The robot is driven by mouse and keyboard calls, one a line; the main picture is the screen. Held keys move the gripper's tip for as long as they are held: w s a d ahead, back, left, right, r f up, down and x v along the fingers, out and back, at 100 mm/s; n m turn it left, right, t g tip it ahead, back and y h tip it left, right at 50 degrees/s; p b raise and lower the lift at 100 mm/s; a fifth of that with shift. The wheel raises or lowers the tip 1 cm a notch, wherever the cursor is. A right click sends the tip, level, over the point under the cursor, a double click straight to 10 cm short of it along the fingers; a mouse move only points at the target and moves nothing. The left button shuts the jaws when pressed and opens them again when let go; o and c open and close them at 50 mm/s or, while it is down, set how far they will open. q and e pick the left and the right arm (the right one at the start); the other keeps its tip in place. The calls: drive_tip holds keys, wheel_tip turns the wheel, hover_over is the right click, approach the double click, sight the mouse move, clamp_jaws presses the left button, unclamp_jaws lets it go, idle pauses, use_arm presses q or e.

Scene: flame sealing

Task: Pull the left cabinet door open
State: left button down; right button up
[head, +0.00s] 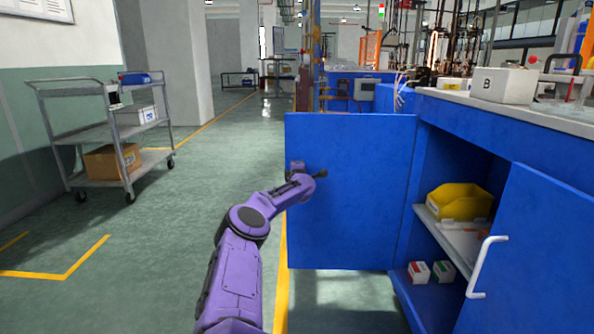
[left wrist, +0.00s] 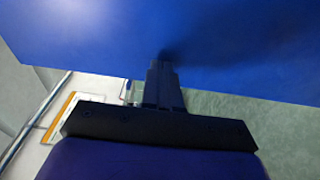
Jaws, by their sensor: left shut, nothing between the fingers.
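The left cabinet door (head: 352,225) is a blue panel swung wide open, standing out from the cabinet on the left in the head view. The door's blue face also fills the top of the left wrist view (left wrist: 200,35). My left gripper (left wrist: 162,68) is shut and empty, its fingertips at the door's lower edge in that view; I cannot tell whether they touch. In the head view my purple left arm reaches to the door's outer-left part. The door's handle is not visible. My right gripper is not in view.
The right cabinet door (head: 530,255) has a white handle (head: 484,267). The open cabinet holds a yellow bin (head: 459,202) on a shelf and small boxes (head: 419,272) below. A grey cart (head: 100,120) stands left; the floor between is clear.

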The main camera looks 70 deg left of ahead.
use_arm(q)
drive_tip(key=p+v, duration=1)
drive_tip(key=shift+d, duration=0.2)
